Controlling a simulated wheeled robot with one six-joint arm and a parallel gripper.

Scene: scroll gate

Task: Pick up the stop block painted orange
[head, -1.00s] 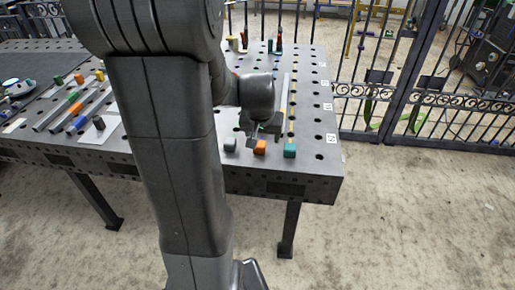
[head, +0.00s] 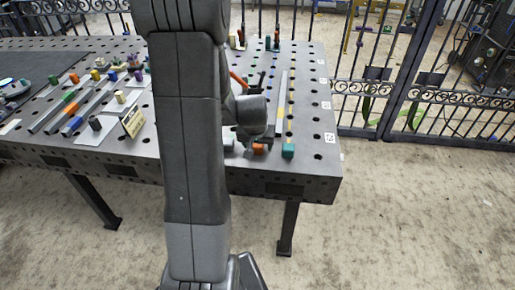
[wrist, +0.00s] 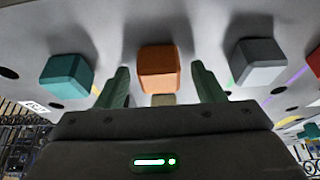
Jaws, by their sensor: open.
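The orange stop block (wrist: 158,70) sits on the table between a teal block (wrist: 67,75) and a grey block (wrist: 259,62) in the wrist view. In the head view the orange block (head: 259,150) shows just beside my gripper (head: 247,143), near the table's front edge. In the wrist view my gripper (wrist: 160,88) is open, with its two fingers apart and the orange block lined up between them. Whether the fingertips reach past the block's sides is hard to tell. In the head view the grey block is partly hidden by my arm and gripper.
The perforated metal table (head: 312,175) has free room right of the teal block (head: 288,149). A long ruler-like strip (head: 281,100) lies behind the blocks. Coloured bars and small blocks lie at the left. A black iron gate (head: 440,105) stands behind and to the right.

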